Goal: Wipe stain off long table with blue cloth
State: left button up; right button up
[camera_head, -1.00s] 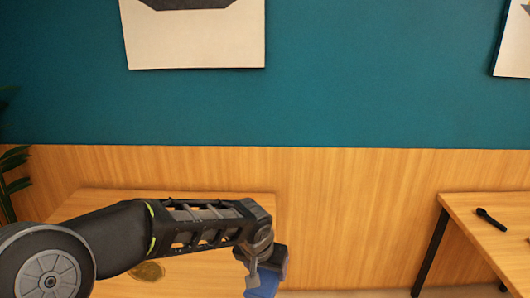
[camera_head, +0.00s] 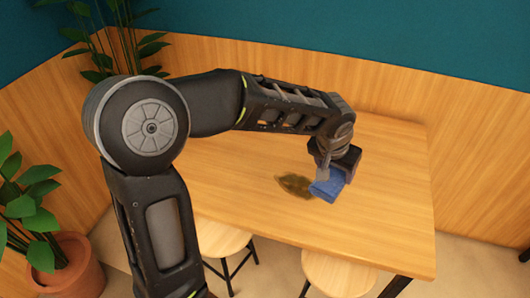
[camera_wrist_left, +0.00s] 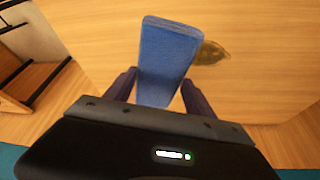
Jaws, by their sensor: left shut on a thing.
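A dark brown stain (camera_head: 294,185) lies on the long wooden table (camera_head: 385,205); it also shows in the left wrist view (camera_wrist_left: 211,53). My left gripper (camera_head: 328,174) is over the table just right of the stain, pointing down. It is shut on the blue cloth (camera_head: 327,189), which shows as a flat blue block between the fingers in the left wrist view (camera_wrist_left: 167,55). The cloth is beside the stain; I cannot tell whether it touches the tabletop. My right gripper is not in view.
Two round stools (camera_head: 219,237) and (camera_head: 338,275) stand at the table's near edge. A potted plant (camera_head: 62,262) stands at the left and another plant (camera_head: 112,45) at the back left. A wood-panelled wall (camera_head: 470,130) runs behind the table. The table's right part is clear.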

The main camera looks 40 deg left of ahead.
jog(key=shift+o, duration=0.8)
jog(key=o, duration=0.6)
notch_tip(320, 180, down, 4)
jog(key=b, duration=0.3)
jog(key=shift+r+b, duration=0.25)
jog(key=shift+b, duration=0.05)
pick_arm(q)
jog(key=a+f+n+b, duration=0.1)
jog(key=a+f, duration=0.2)
jog(key=a, duration=0.4)
jog(key=w+a+f+n+y+b, duration=0.1)
jog(key=a+f, duration=0.2)
jog(key=a, duration=0.4)
jog(key=a+f+n+b, duration=0.1)
jog(key=a+f, duration=0.1)
jog(key=a, duration=0.5)
jog(key=shift+w+f+n, duration=0.3)
jog(key=shift+w+f, duration=0.05)
jog(key=shift+f, duration=0.05)
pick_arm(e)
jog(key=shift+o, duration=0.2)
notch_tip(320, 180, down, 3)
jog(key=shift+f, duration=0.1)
